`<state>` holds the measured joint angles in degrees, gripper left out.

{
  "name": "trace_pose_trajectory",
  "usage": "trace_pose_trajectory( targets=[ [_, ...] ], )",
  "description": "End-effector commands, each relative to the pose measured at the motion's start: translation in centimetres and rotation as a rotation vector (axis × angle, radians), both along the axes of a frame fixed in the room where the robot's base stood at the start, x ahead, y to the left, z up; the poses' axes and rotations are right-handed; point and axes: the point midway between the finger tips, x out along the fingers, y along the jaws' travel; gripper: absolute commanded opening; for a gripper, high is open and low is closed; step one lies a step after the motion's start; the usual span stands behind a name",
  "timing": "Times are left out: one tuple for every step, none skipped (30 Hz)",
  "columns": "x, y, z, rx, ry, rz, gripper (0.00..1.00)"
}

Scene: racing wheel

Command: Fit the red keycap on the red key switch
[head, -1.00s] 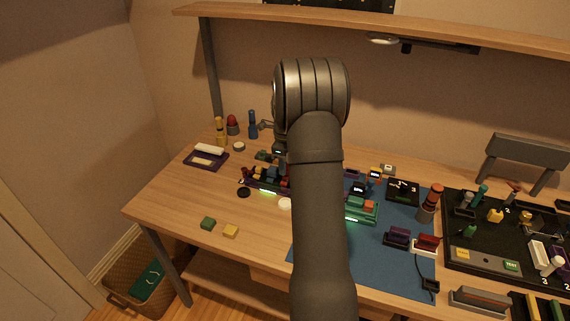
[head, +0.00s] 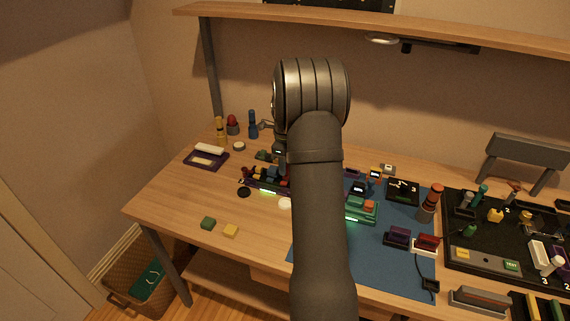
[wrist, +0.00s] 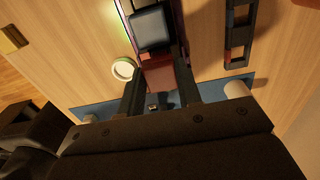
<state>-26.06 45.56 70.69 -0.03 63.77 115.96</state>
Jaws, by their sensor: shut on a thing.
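In the wrist view, my gripper (wrist: 158,76) is shut on the red keycap (wrist: 160,70), which sits between its two dark fingers. The keycap is right beside a black keycap (wrist: 150,28) on a narrow purple-edged board with a green glow. In the head view this key board (head: 262,184) stands on the left part of the desk, partly behind my arm. The red key switch cannot be made out; the held keycap and fingers cover that spot. Whether the keycap touches the switch cannot be told. My gripper is mostly hidden behind my arm in the head view.
A white round piece (wrist: 123,68) lies close to the left finger. A dark rack (wrist: 239,35) stands to the right in the wrist view. A second glowing board (head: 362,212) stands on the blue mat (head: 390,268). Green (head: 208,223) and yellow (head: 231,231) blocks lie at the front left.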

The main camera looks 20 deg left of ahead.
Motion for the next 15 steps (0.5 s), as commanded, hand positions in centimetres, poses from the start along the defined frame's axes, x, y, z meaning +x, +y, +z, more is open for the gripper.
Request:
trace_pose_trajectory(
  targets=[
    [0.0, 0.0, -0.1, 0.0, 0.001, 0.0, 0.11],
    [0.0, 0.0, -0.2, 0.0, 0.001, 0.0, 0.11],
    [0.0, 0.0, -0.2, 0.0, 0.001, 0.0, 0.11],
    [0.0, 0.0, -0.3, 0.0, 0.001, 0.0, 0.11],
    [0.0, 0.0, -0.4, 0.0, 0.001, 0.0, 0.11],
    [0.0, 0.0, -0.5, 0.0, 0.001, 0.0, 0.11],
    [0.0, 0.0, -0.6, 0.0, 0.001, 0.0, 0.11],
    [0.0, 0.0, -0.7, 0.0, 0.0, 0.0, 0.11],
    [0.0, 0.0, -0.8, 0.0, 0.0, 0.0, 0.11],
    [0.0, 0.0, -0.8, 0.0, 0.0, 0.0, 0.11],
    [0.0, 0.0, -0.9, 0.0, 0.001, 0.0, 0.11],
    [0.0, 0.0, -1.0, 0.0, 0.001, 0.0, 0.11],
    [0.0, 0.0, -1.1, 0.0, 0.001, 0.0, 0.11],
    [0.0, 0.0, -1.2, 0.0, 0.001, 0.0, 0.11],
    [0.0, 0.0, -1.3, 0.0, 0.001, 0.0, 0.11]
  ],
)
